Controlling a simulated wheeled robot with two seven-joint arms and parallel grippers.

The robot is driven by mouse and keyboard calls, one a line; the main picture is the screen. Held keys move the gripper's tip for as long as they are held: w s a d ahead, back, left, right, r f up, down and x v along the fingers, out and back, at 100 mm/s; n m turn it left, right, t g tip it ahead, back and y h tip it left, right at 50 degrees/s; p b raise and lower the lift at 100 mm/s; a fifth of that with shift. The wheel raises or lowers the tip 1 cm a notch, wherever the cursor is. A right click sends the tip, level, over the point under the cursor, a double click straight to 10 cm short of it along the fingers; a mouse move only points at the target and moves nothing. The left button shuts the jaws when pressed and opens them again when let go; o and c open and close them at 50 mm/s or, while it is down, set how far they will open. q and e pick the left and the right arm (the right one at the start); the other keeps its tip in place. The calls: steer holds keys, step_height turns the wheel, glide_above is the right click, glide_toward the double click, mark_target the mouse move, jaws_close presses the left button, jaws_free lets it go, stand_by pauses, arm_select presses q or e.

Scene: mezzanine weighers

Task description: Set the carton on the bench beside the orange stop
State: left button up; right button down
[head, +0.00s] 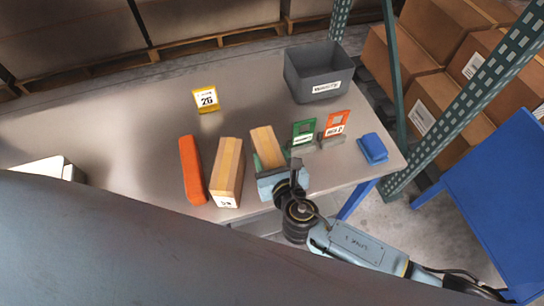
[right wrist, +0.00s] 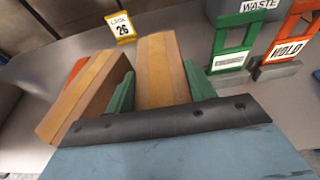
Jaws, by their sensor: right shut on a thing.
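The orange stop (head: 191,170) is a long bar lying on the grey bench (head: 140,130). A tan carton (head: 226,170) with a white label on its near end stands just right of it. A second tan carton (head: 266,146) is in my right gripper (head: 269,165). In the right wrist view this held carton (right wrist: 160,65) sits between the green fingers of my right gripper (right wrist: 160,88). The other carton (right wrist: 88,90) is to its left, with the orange stop (right wrist: 76,68) partly hidden behind it. I cannot tell whether the held carton touches the bench. My left gripper is not seen.
A yellow card (head: 206,98) reading 26 stands farther back. A grey waste bin (head: 318,75), a green sign holder (head: 303,131), an orange sign holder (head: 337,123) and a blue object (head: 373,147) are at the right. The bench's left middle is clear.

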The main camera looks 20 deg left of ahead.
steer(key=c, duration=0.9)
jaws_free()
steer(key=shift+f, duration=0.15)
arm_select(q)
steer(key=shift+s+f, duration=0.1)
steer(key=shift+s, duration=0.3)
arm_select(e)
steer(key=o, duration=0.4)
steer(key=shift+r, duration=0.3)
arm_select(q)
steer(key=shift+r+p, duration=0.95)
steer(key=shift+p, duration=0.05)
arm_select(e)
steer(key=v, duration=1.2)
